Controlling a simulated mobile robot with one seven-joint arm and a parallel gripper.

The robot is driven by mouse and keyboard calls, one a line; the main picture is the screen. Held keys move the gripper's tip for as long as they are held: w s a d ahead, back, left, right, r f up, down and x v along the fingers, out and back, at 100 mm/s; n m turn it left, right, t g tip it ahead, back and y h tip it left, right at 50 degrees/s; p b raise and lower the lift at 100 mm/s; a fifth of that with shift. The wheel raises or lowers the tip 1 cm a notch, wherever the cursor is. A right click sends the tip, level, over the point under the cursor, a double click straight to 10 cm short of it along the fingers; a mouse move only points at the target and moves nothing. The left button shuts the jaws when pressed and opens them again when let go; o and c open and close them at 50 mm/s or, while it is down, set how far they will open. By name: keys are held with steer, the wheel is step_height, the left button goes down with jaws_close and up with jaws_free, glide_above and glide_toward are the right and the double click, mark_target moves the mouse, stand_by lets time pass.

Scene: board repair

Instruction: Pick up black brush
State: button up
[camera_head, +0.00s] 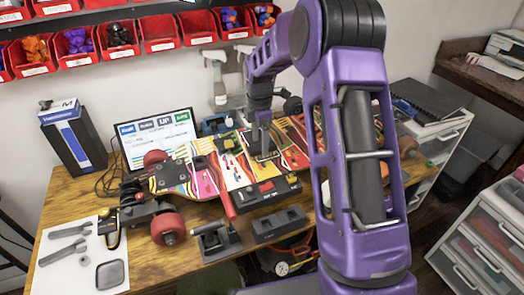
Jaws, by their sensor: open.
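My gripper (263,150) points down over the middle of the colourful skateboard deck (182,178). It is open; its fingertips are small in the picture and nothing is seen held between them. A dark rectangular piece (271,156) lies on the deck right at the fingertips; whether they touch it I cannot tell. I cannot make out the black brush for certain among the small dark things on and around the deck. My purple arm covers the right part of the deck and may hide things there.
Red wheels (168,229) and a black truck stand at the deck's left end. A white mat (75,262) with grey tools lies front left. A black holder (279,225) sits in front of the deck. A monitor (157,138) and spray bottle (218,82) stand behind. White drawers (480,250) stand right.

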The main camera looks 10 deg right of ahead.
step_height(320, 180, down, 2)
steer(key=shift+f, duration=0.25)
jaws_close()
stand_by(0.3)
